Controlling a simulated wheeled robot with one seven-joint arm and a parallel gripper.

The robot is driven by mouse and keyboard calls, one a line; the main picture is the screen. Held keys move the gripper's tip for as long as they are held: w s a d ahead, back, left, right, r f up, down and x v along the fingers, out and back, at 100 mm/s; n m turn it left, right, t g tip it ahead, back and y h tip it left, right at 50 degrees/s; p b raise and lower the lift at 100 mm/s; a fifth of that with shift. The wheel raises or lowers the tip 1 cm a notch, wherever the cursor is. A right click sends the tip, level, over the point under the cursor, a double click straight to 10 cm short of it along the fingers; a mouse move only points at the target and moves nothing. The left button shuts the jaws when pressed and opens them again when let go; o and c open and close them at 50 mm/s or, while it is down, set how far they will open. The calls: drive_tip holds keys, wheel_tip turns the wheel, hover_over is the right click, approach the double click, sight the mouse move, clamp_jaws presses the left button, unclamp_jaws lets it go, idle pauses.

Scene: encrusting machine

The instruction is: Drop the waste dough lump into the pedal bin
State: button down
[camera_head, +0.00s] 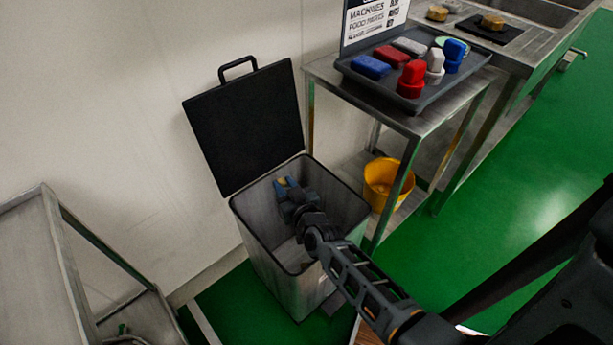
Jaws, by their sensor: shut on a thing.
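The pedal bin (264,261) is a tall grey metal box standing on the green floor against the wall. Its black lid (246,128) is up, leaning back, with a handle on top. My gripper (286,184) reaches over the bin's open mouth, its blue fingertips near the back inside wall. It is shut on the waste dough lump (282,183), of which only a small yellowish part shows between the fingers. The fingers hide the rest of the lump. The bin's visible inside looks empty.
A steel table right of the bin bears a dark tray (444,92) with red, blue and white pieces. A yellow bucket (378,187) stands below it. A steel frame (62,265) stands at left. Green floor is open at right.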

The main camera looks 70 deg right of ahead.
drive_tip(key=s+d+f+m+g+h+b, duration=0.1)
drive_tip(key=s+d+f+b, duration=0.3)
drive_tip(key=s+f+b, duration=0.1)
drive_tip(key=shift+f+m+g+h+b, duration=0.3)
drive_tip(key=shift+f+h, duration=0.1)
drive_tip(key=shift+f, duration=0.5)
drive_tip(key=c, duration=0.8)
unclamp_jaws()
drive_tip(key=shift+r, duration=0.1)
drive_tip(key=s+d+r, duration=0.2)
drive_tip(key=s+r, duration=0.1)
drive_tip(key=s+d+r, duration=0.2)
drive_tip(key=s+r, duration=0.1)
drive_tip(key=r, duration=0.1)
drive_tip(key=s+d+r, duration=0.2)
drive_tip(key=s+r, duration=0.1)
drive_tip(key=r, duration=0.1)
drive_tip(key=shift+s+d, duration=0.3)
